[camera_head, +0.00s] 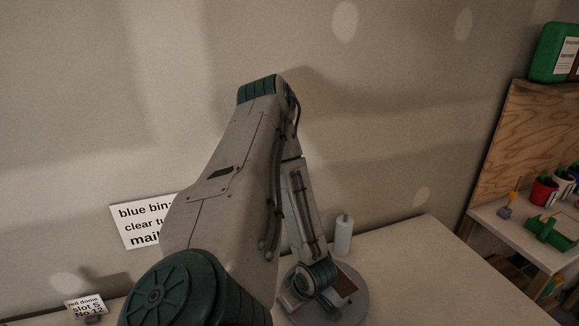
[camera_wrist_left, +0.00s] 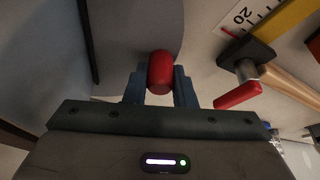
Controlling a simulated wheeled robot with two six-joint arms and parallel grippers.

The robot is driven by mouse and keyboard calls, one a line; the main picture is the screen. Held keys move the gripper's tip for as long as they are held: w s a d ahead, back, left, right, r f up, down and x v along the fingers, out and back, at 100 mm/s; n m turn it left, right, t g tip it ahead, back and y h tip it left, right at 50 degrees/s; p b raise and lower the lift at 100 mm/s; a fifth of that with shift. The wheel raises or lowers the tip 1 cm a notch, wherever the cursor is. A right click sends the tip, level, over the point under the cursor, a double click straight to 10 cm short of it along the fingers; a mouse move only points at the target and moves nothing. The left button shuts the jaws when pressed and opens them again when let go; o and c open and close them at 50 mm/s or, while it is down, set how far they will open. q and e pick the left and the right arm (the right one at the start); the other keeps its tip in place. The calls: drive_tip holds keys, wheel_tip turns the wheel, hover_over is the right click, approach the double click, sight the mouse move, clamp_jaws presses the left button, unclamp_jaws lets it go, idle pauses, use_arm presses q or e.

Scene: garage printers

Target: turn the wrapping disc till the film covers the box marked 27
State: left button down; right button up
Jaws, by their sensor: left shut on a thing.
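The round grey disc (camera_head: 361,306) lies on the pale table, partly hidden behind my left arm. A brown patch (camera_head: 345,284), perhaps the box, shows on it; no number 27 is readable. A pale upright cylinder (camera_head: 343,236) stands just behind the disc; I cannot tell if it is the film. In the left wrist view my left gripper (camera_wrist_left: 160,84) has its blue fingers shut around a red rounded knob (camera_wrist_left: 160,70), beside a grey surface (camera_wrist_left: 130,25) that looks like the disc. In the head view the fingertips are hidden by the wrist. My right gripper is not in view.
Signs stand at left: the blue bin sign (camera_head: 140,222) and the red dome sign (camera_head: 86,305). The table (camera_head: 430,265) is clear right of the disc.

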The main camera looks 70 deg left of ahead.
use_arm(q)
drive_tip(key=c, duration=1.2)
unclamp_jaws()
drive_tip(key=shift+d, duration=0.1)
drive_tip(key=p+v, duration=0.4)
drive_tip(key=v, duration=0.7)
